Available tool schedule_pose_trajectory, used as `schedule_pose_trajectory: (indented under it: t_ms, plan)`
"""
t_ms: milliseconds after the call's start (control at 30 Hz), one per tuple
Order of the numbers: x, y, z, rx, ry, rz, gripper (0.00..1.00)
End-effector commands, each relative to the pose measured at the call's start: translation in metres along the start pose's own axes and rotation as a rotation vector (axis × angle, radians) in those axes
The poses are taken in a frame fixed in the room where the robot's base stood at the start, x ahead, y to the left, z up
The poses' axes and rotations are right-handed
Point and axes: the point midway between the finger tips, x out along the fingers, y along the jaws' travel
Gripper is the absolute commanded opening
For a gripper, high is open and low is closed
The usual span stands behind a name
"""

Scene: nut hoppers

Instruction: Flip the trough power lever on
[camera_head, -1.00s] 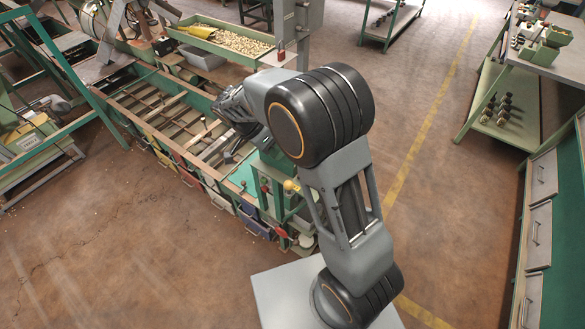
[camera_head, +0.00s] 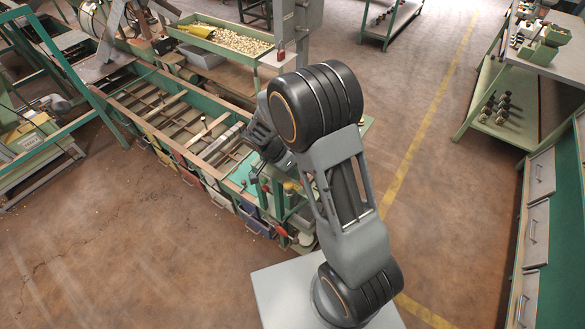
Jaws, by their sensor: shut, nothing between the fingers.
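My gripper (camera_head: 256,171) is small and dark in the view, at the near right end of the long green trough (camera_head: 218,176). It is shut, with nothing seen in it, and points down over the teal plate there. My own arm partly hides it. A small lever with a red knob (camera_head: 266,188) stands just below the gripper, and a yellow knob (camera_head: 291,187) is to its right. I cannot tell which one is the power lever, its setting, or whether the gripper touches anything.
The trough has wooden dividers and coloured bins (camera_head: 250,220) along its front. A tray of nuts (camera_head: 238,42) and a grey box (camera_head: 295,18) with a red part stand behind. A green shelf (camera_head: 490,105) is at right. The brown floor at left is clear.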

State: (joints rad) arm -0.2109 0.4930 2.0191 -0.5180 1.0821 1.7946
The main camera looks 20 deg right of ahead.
Motion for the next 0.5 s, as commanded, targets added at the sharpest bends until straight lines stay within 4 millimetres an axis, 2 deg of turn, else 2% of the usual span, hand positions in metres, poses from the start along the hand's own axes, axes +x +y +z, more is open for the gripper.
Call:
schedule_pose_trajectory:
  t_ms: [267, 500]
  plan:
    - [0.0004, 0.0001, 0.0002, -0.003, 0.001, -0.002, 0.0]
    - [0.0056, 0.0072, 0.0036, -0.099, 0.048, -0.049, 0.0]
